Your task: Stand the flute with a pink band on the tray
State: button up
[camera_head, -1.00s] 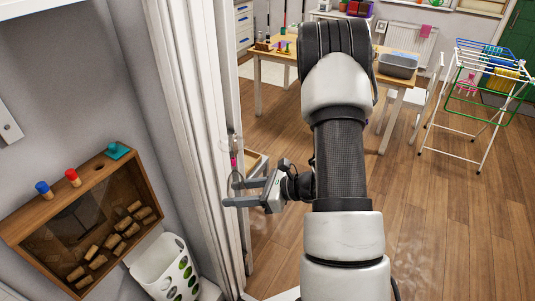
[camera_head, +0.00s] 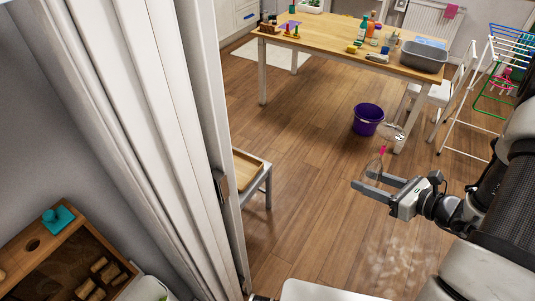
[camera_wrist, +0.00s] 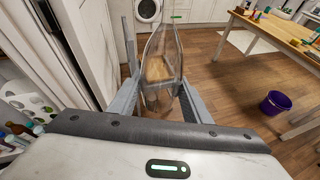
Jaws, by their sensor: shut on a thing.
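The flute (camera_head: 374,169) is clear glass with a pink band on its stem. My gripper (camera_head: 362,181) is shut on its bowl. In the head view the stem and round foot point up, so the flute looks upside down and a little tilted. In the wrist view the flute (camera_wrist: 161,45) stands large and see-through between the fingers. A shallow wooden tray (camera_head: 250,163) rests on a low grey-legged stool to the left of my gripper, across a stretch of floor. The white door frame hides the tray's left part.
A wooden table (camera_head: 335,40) with bottles, a grey tub (camera_head: 424,56) and small things stands at the back. A purple bucket (camera_head: 367,120) is on the floor before it. A drying rack (camera_head: 482,110) stands right. A wall box (camera_head: 55,262) is lower left. The middle floor is clear.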

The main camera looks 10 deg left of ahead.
aim_at(240, 172)
jog(key=i+l, duration=0.1)
jog(key=i, duration=0.55)
jog(key=i+l+u, duration=0.1)
jog(key=i, duration=0.55)
jog(key=i+l+u, duration=0.1)
jog(key=i+u, duration=0.2)
jog(key=i+l+u, duration=0.2)
jog(key=i+u, duration=0.15)
jog(key=i, duration=0.15)
jog(key=i+j, duration=0.1)
jog(key=j, duration=0.4)
